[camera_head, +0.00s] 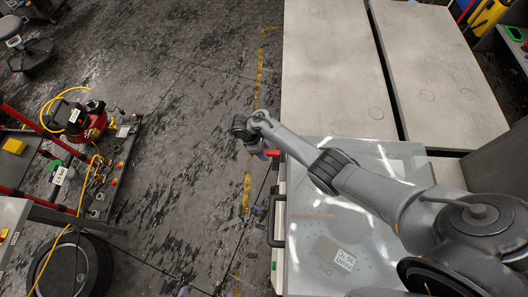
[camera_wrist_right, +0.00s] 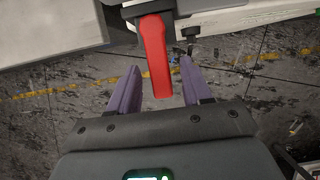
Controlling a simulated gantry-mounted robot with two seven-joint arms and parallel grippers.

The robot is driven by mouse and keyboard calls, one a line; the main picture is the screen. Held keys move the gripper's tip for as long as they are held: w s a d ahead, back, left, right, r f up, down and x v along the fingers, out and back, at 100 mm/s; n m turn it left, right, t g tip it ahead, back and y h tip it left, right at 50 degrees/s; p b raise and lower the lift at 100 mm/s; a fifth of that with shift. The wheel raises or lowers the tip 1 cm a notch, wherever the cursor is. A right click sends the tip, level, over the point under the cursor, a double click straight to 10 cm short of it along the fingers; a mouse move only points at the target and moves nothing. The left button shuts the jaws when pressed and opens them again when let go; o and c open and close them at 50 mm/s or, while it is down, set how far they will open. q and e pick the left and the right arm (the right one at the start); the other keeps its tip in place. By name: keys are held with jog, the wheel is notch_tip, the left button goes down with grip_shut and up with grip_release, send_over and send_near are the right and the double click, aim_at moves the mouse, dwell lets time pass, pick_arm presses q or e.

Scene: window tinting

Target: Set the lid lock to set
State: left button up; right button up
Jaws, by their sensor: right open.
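A red lever, which looks like the lid lock, sits at the front left edge of a machine with a clear lid (camera_head: 405,160). In the head view only a small red part (camera_head: 272,153) shows beside my gripper. In the right wrist view the red lever (camera_wrist_right: 155,55) hangs down from a white and grey edge. My right gripper (camera_wrist_right: 161,68) has its two purple fingers apart, with the lever between them in the picture; I see no clear contact. In the head view my right gripper (camera_head: 262,153) is partly hidden by its wrist. My left gripper is not in view.
A black handle (camera_head: 273,217) stands out from the machine's front edge. Pale panels (camera_head: 325,70) lie behind the machine. Open dark floor (camera_head: 185,140) is to the left. A red compressor (camera_head: 88,122) and a tire (camera_head: 75,265) stand farther left.

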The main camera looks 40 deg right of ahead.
jog(key=shift+c, duration=0.2)
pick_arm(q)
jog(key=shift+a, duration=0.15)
pick_arm(e)
grip_shut()
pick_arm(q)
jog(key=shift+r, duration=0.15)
pick_arm(e)
jog(key=shift+s, duration=0.1)
